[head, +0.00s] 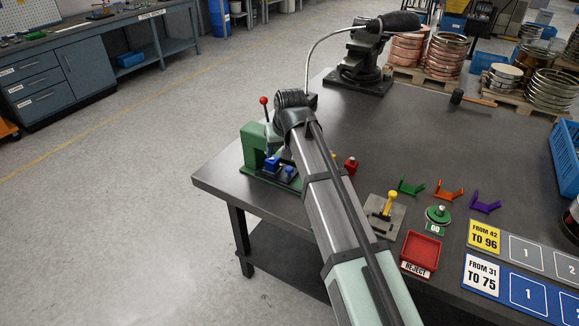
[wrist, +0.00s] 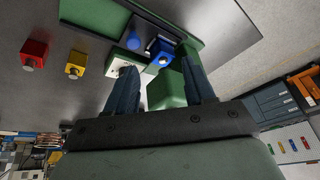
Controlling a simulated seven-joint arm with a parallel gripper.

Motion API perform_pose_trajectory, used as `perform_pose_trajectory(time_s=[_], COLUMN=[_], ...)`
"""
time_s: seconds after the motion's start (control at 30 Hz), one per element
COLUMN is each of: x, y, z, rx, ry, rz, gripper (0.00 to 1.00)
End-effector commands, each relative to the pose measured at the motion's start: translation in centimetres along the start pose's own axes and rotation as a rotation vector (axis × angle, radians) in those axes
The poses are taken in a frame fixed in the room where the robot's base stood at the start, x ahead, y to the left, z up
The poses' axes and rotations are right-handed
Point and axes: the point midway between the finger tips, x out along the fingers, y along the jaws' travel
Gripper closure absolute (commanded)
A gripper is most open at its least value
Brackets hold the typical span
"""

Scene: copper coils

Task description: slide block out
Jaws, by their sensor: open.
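A green fixture (head: 256,147) with a red-balled lever (head: 264,101) stands at the left of the dark table. A blue block (head: 271,163) sits at its base; in the wrist view the blue block (wrist: 158,48) has a pale round knob and lies by a white plate. My gripper (wrist: 158,62) is open, its two dark fingers reaching toward the fixture. The blue block is near the fingertips, and a green part of the fixture shows between the fingers. I cannot tell whether either finger touches them. In the head view my arm hides most of the gripper.
A red block (wrist: 34,54) and a yellow block (wrist: 75,65) stand beside the fixture. A yellow-handled plate (head: 387,207), colored brackets (head: 448,192), a green GO piece (head: 438,215) and a red REJECT tray (head: 421,250) lie to the right. The table's left edge is close to the fixture.

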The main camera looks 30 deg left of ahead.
Motion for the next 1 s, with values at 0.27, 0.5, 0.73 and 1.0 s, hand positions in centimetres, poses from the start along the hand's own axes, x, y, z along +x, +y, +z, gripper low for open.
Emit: perform_pose_trajectory(time_s=[0.27, 0.5, 0.73, 1.0], x=[-1.6, 1.1, 5.0, 9.2], y=[4.3, 4.5, 4.6, 4.9], z=[0.0, -0.1, -0.1, -0.2], rx=[-0.016, -0.016, -0.015, -0.015], ry=[0.008, 0.006, 0.005, 0.006], rz=[0.061, 0.061, 0.06, 0.059], gripper=[0.46, 0.46, 0.46, 0.46])
